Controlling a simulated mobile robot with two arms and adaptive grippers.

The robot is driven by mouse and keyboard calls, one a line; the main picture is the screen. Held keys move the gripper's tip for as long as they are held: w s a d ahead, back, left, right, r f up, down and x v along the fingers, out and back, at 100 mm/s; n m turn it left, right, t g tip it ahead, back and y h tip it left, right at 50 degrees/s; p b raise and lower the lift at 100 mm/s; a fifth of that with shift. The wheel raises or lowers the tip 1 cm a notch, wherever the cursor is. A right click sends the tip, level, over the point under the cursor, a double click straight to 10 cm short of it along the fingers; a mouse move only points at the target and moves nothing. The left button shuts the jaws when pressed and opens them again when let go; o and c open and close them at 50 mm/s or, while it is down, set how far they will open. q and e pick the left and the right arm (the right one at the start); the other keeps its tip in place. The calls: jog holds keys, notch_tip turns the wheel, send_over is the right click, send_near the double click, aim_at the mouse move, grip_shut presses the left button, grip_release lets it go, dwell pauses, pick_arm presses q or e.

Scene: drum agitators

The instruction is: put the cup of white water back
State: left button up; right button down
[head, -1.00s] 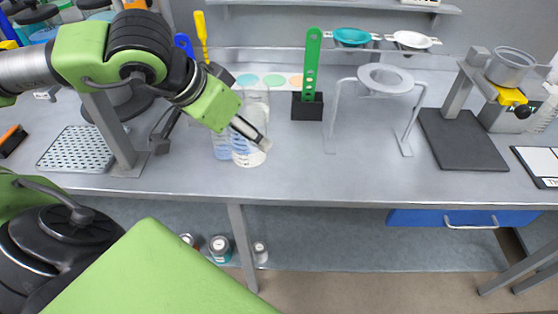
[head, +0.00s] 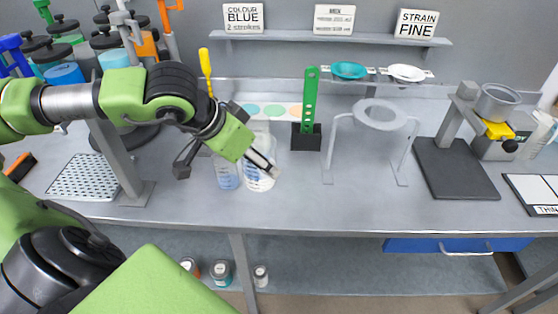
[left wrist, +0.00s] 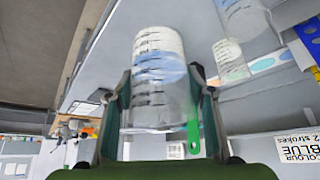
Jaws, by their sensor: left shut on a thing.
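The cup of white water (head: 258,182) is a clear beaker with measuring marks, standing upright on or just above the bench left of centre; I cannot tell which. My left gripper (head: 271,172) is shut on it. In the left wrist view the cup (left wrist: 158,80) sits between the two fingers of the left gripper (left wrist: 160,95), with dark marks and a blue-tinted band. A second clear beaker (head: 227,174) stands close on its left. The gripper hides part of the held cup in the head view. My right gripper is not in view.
A green slotted strainer paddle (head: 309,105) stands in a black holder (head: 306,137). A ring stand (head: 381,114) and a dark-based stand (head: 455,172) are to the right. A perforated tray (head: 92,178) lies left. Coloured discs (head: 272,110) lie behind the cup. The bench front is clear.

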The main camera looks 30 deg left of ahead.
aim_at(265, 148)
pick_arm(q)
jog(key=w+p, duration=0.1)
jog(key=w+f, duration=0.1)
jog(key=w, duration=0.1)
jog(key=w+f+p, duration=0.1)
jog(key=w, duration=0.1)
jog(key=shift+a+p, duration=0.25)
jog(key=shift+p, duration=0.1)
jog(key=p+x, duration=0.1)
jog(key=x, duration=0.2)
jog(key=a+p+x, duration=0.1)
jog(key=x, duration=0.2)
jog(key=p+x, duration=0.2)
jog(key=x, duration=0.1)
jog(key=shift+s+a+f, duration=0.15)
jog(key=shift+a+f, duration=0.2)
jog(key=shift+f, duration=0.35)
